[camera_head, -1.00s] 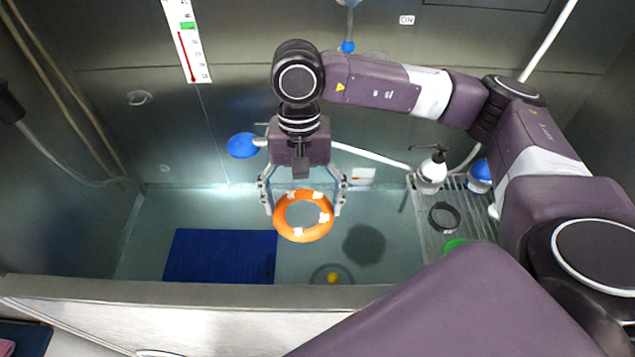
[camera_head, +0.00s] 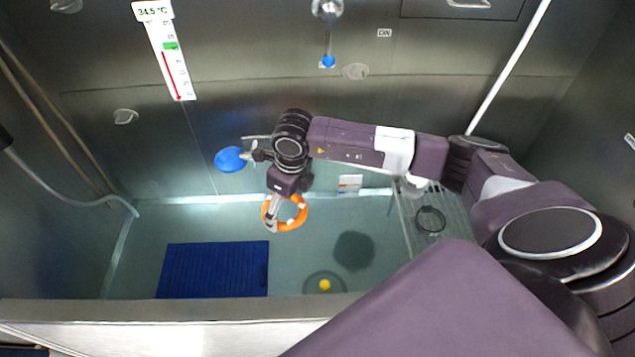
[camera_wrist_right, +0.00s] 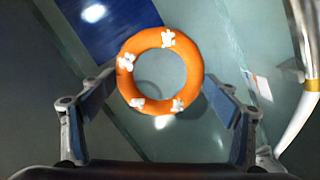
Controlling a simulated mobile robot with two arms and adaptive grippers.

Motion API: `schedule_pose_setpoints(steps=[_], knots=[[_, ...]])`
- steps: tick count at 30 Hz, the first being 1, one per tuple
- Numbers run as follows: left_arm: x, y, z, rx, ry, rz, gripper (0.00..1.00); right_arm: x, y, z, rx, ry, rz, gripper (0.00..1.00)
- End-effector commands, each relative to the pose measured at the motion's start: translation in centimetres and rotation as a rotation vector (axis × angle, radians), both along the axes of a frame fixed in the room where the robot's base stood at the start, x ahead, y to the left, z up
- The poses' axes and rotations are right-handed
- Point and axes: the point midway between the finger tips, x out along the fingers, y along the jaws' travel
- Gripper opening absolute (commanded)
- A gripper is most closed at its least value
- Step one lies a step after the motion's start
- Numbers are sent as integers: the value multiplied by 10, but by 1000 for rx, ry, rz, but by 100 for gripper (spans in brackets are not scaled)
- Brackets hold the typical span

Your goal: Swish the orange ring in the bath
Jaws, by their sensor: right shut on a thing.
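The orange ring (camera_head: 303,211) with white patches is over the bath (camera_head: 205,222), near its back wall. My right gripper (camera_head: 274,214) is shut on the ring and seen side-on, pointing downward. In the right wrist view the ring (camera_wrist_right: 195,72) sits between the two fingers. The bath floor looks teal, as if under water. I cannot tell whether the ring touches the water. My left gripper is not in view.
A blue mat (camera_head: 213,270) lies at the bath's left. A dark round patch (camera_head: 354,250) and a small yellow thing (camera_head: 325,285) are to its right. A blue disc (camera_head: 230,159) is close to my right wrist. A rack with a black loop (camera_head: 430,219) stands right.

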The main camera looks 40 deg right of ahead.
Motion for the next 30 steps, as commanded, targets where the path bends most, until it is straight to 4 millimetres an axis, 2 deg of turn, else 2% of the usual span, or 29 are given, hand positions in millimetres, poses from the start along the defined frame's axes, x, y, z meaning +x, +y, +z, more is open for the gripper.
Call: schedule_pose_setpoints(steps=[12, 18, 24, 30], knots=[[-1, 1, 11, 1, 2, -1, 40, 3, -50, -67, -1, 4, -860, 56], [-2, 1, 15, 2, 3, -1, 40, -3, -74, -95, -2, 3, -1196, 56], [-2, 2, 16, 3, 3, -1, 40, -8, -86, -108, 0, 0, -1360, 56], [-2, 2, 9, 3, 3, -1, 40, -8, -88, -117, 1, 0, -1382, 56]])
